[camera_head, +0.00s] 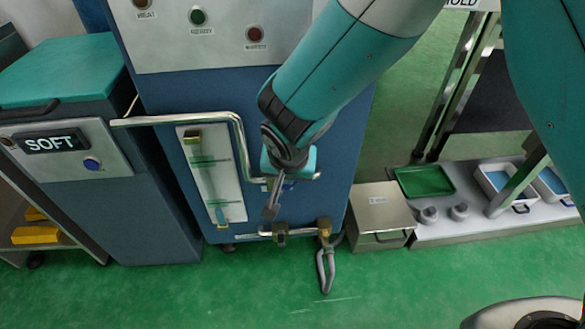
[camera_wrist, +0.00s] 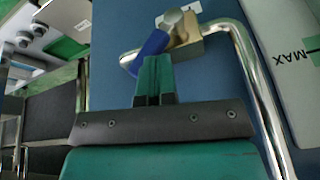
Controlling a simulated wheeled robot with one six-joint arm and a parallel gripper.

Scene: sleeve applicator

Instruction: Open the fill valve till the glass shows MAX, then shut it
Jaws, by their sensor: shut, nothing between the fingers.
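The fill valve (camera_wrist: 186,38) is a brass body with a grey knob on the bent chrome pipe. Its blue lever (camera_wrist: 148,52) lies just ahead of my fingertips in the wrist view. My gripper (camera_wrist: 154,62) is shut and empty, its tips at or very near the lever; contact cannot be told. In the head view my gripper (camera_head: 273,200) is low in front of the blue machine and the arm hides the valve. The glass (camera_head: 208,175) is on a pale panel left of it, with green marks and some blue low down. The wrist view shows the MAX mark (camera_wrist: 296,55).
The chrome pipe (camera_head: 240,150) runs close left of my gripper. A lower pipe with valves (camera_head: 281,236) and a grey hose (camera_head: 325,270) sits below. The SOFT cabinet (camera_head: 70,150) stands left; a metal box (camera_head: 380,212) and trays (camera_head: 424,181) stand right. Green floor is clear in front.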

